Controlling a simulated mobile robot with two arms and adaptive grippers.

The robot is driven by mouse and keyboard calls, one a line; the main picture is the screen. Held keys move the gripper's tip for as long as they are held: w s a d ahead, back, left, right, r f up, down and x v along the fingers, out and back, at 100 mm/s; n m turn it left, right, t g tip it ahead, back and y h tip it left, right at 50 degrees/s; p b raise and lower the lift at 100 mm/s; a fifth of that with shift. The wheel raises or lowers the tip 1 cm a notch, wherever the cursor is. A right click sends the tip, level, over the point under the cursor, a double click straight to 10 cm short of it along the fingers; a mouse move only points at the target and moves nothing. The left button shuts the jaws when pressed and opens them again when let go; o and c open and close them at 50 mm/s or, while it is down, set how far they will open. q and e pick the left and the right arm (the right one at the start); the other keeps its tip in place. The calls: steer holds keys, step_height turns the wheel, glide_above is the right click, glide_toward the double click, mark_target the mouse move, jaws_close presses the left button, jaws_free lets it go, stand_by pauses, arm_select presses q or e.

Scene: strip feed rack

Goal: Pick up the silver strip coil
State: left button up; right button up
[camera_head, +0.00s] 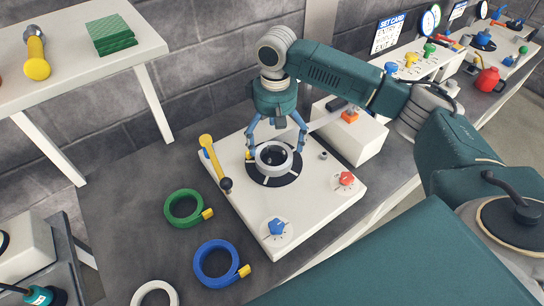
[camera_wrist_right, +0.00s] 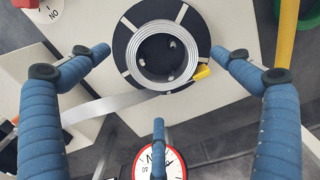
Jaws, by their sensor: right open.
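The silver strip coil (camera_head: 274,168) lies flat on a round black plate (camera_head: 287,180) on top of a white machine (camera_head: 325,206). It also shows in the right wrist view (camera_wrist_right: 188,73), with a yellow tab (camera_wrist_right: 202,72) at its edge and a silver strip (camera_wrist_right: 105,108) running off it. My right gripper (camera_head: 275,151) points down over the coil, its blue fingers open and spread around it. In the right wrist view my right gripper (camera_wrist_right: 160,54) has its fingertips apart from the coil, with a gap at each side. My left gripper is not in view.
A yellow lever (camera_head: 213,160) stands left of the coil, and a white box (camera_head: 350,138) behind right. Blue (camera_head: 276,227) and red (camera_head: 346,179) knobs sit on the machine. Green (camera_head: 171,208), blue (camera_head: 202,263) and white (camera_head: 154,284) coils lie on the grey bench.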

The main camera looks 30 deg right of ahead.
steer(key=f, duration=0.1)
steer(key=f+p, duration=0.1)
steer(key=f, duration=0.3)
steer(key=shift+s+a+p, duration=0.1)
steer(key=shift+a+p, duration=0.15)
steer(key=shift+p, duration=0.1)
steer(key=shift+f, duration=0.45)
steer(key=shift+c, duration=0.3)
steer(key=c, duration=1.3)
